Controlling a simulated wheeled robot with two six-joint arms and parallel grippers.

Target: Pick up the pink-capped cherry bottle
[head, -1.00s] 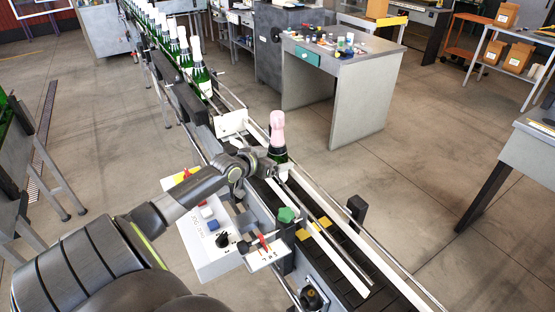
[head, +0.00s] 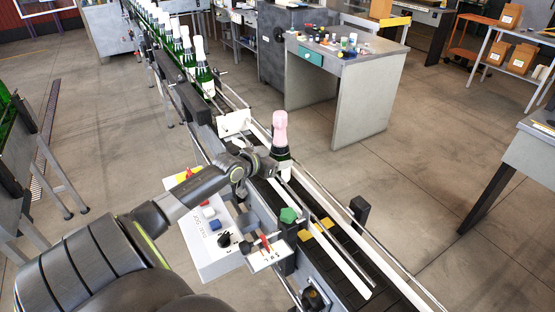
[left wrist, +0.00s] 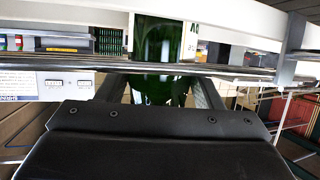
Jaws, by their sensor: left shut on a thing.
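The pink-capped bottle (head: 280,135) stands upright, or nearly so, over the conveyor (head: 340,250) in the head view. Its neck and cap are pink, its body is dark green, and a pale label shows low on it. My left gripper (head: 270,168) reaches it from the left and is shut on its body. In the left wrist view the green glass of the bottle (left wrist: 158,60) fills the space between the fingers, with part of a white label. I cannot tell whether its base touches the belt. My right gripper is not in view.
Several white-capped green bottles (head: 203,70) line the conveyor at the back. Metal guide rails (head: 350,215) run along the belt. A control box (head: 207,240) with knobs and a green button (head: 288,215) sit in front. A grey desk (head: 350,75) stands to the right.

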